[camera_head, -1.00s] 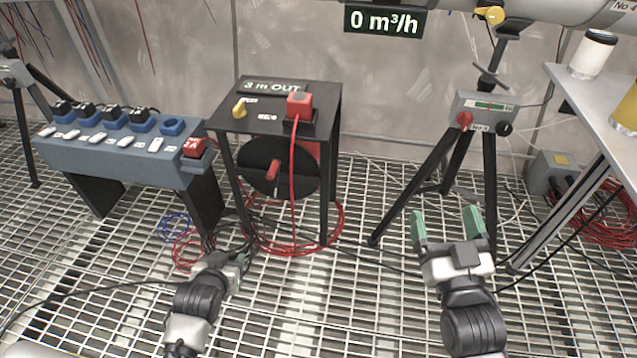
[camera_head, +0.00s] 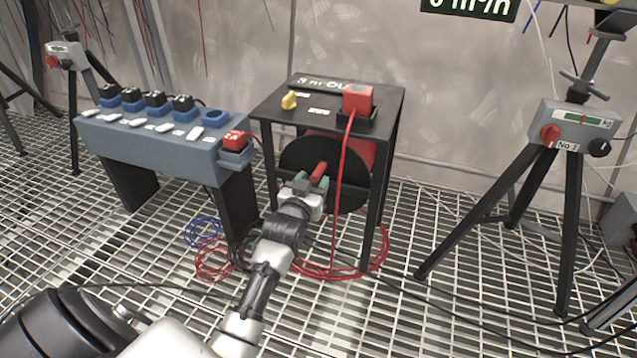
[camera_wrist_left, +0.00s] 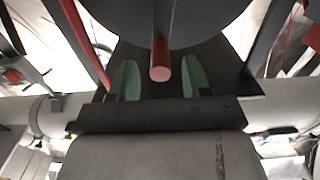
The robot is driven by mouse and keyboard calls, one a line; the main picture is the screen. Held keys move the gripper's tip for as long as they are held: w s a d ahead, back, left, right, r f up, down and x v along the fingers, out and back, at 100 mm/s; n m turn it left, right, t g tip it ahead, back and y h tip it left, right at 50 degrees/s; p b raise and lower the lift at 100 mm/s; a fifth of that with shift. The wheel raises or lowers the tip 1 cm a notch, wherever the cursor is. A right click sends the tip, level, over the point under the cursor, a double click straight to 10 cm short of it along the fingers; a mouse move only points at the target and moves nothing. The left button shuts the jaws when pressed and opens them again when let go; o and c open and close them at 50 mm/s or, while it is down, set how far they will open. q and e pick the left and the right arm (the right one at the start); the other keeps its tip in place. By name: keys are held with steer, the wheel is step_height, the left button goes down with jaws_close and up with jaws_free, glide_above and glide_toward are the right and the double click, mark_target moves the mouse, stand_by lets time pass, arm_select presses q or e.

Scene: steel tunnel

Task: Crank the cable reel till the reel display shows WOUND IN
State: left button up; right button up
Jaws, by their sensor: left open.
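The cable reel is a black drum (camera_head: 348,190) under a black frame table (camera_head: 330,104). Its red crank handle (camera_head: 319,172) sticks out of the drum's front. My left gripper (camera_head: 313,184) is open at the handle. In the left wrist view the red handle (camera_wrist_left: 161,66) points toward the gap between the green fingertips (camera_wrist_left: 156,84), with clear space on both sides. I cannot tell if it lies fully between them. My right gripper is not in view.
A red plug (camera_head: 357,99) with a red cable hanging down sits on the table's right, near a yellow knob (camera_head: 289,101). A blue-grey socket bench (camera_head: 150,145) stands left. A tripod with a box (camera_head: 575,125) stands right. Red cable coils (camera_head: 325,270) lie on the grating.

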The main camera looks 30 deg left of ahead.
mark_target(317, 175)
arm_select(q)
steer(key=shift+b+x, duration=0.55)
steer(key=shift+x, duration=1.05)
steer(key=shift+c, duration=0.2)
jaws_close()
